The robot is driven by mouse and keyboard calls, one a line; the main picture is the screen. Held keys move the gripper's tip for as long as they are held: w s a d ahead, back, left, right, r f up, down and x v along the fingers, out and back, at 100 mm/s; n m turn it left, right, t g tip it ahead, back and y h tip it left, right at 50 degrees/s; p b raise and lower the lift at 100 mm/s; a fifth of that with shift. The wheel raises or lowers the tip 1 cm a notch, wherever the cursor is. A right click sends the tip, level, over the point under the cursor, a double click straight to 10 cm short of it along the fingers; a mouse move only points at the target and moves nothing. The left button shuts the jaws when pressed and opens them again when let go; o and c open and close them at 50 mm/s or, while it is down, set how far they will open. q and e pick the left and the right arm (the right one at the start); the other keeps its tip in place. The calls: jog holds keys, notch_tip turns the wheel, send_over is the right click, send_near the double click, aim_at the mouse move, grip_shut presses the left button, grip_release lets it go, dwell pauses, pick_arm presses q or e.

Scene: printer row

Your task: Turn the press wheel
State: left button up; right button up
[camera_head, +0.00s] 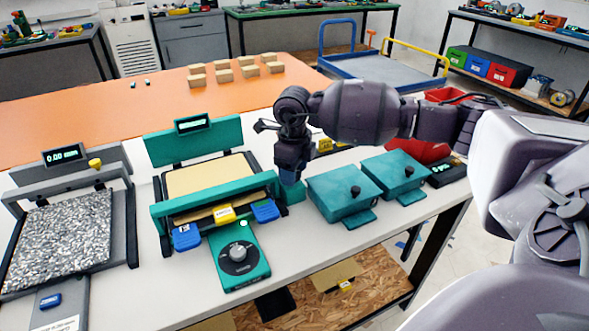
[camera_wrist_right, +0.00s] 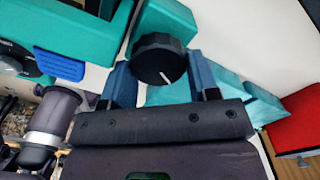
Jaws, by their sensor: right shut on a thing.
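The press wheel (camera_wrist_right: 158,60) is a round black knob with a white mark on its face, on the side of the teal press (camera_head: 163,150). It shows in the right wrist view, and my arm and gripper hide it in the head view. My right gripper (camera_head: 289,178) is at the right side of the press. In the wrist view its two blue fingers lie on either side of the wheel, shut on it. The press has a cream bed (camera_head: 205,176) and a teal front bar. My left gripper is not in view.
A teal control box with a dial (camera_head: 238,256) stands in front of the press. Two teal lidded boxes (camera_head: 335,193) sit right of it, close to my arm. A grey machine with a speckled bed (camera_head: 62,235) is at left. Wooden blocks (camera_head: 222,75) stand on the orange surface behind.

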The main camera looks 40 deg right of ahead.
jog(key=shift+w+a+r, duration=0.1)
jog(key=shift+w+r, duration=0.15)
jog(key=o, duration=0.7)
jog(key=shift+c, duration=0.2)
jog(key=shift+o, duration=1.3)
jog(key=shift+w+a+f, duration=0.1)
jog(key=shift+a+f, duration=0.05)
